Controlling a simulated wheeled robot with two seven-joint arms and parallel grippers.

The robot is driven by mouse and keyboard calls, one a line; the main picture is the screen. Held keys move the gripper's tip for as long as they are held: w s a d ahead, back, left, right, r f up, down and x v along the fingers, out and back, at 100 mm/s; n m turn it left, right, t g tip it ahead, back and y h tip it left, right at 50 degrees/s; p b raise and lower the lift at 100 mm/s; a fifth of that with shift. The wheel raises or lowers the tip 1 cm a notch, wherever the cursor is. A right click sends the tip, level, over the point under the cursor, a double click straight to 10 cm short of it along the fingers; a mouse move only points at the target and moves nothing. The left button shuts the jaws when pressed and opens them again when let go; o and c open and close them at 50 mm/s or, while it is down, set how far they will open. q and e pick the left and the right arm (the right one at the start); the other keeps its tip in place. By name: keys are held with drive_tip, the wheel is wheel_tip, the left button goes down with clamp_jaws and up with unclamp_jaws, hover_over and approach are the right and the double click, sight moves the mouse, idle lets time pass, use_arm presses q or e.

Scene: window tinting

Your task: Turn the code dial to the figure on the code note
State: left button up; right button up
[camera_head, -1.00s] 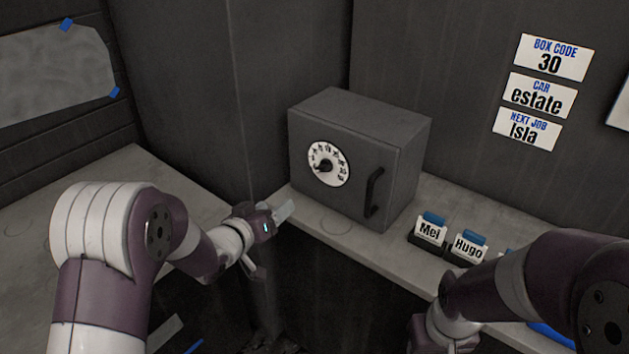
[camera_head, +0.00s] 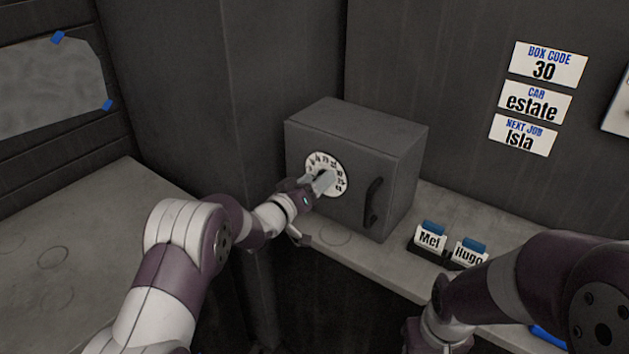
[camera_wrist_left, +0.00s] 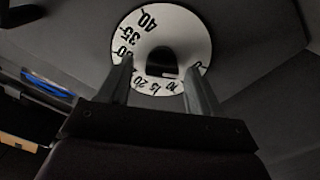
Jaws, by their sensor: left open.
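The code dial (camera_head: 340,184) is a white disc with black figures and a dark knob on the front of a grey box (camera_head: 358,128). My left gripper (camera_head: 320,181) is at the dial and hides part of it in the head view. In the left wrist view the dial (camera_wrist_left: 192,38) faces me, with the dark knob (camera_wrist_left: 161,62) between the two open fingers (camera_wrist_left: 160,82); I cannot tell whether they touch it. The code note (camera_head: 548,66) on the wall reads "BOX CODE 30". My right arm shows at lower right; its fingers are out of view.
The box has a dark handle (camera_head: 373,202) right of the dial. Name cards "Mei" (camera_head: 430,239) and "Hugo" (camera_head: 468,253) stand on the counter (camera_head: 350,249) to its right. Notes reading "CAR estate" (camera_head: 534,102) and "NEXT JOB Isla" (camera_head: 523,135) hang below the code note.

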use_arm(q)
drive_tip(key=c, duration=1)
drive_tip(key=shift+c, duration=0.2)
drive_tip(key=shift+f, duration=0.1)
drive_tip(key=shift+s+d+f+m+b, duration=0.1)
drive_tip(key=shift+f+m+b, duration=0.05)
drive_tip(key=shift+m+b, duration=5.25)
drive_tip(key=shift+f+m+b, duration=0.2)
drive_tip(key=shift+m+b, duration=4.15)
drive_tip(key=shift+m, duration=2.05)
drive_tip(key=shift+s+d+f+m+b, duration=0.1)
drive_tip(key=shift+f+m+b, duration=0.05)
drive_tip(key=shift+m+b, duration=5.25)
drive_tip(key=shift+m+p, duration=0.45)
drive_tip(key=shift+m, duration=0.35)
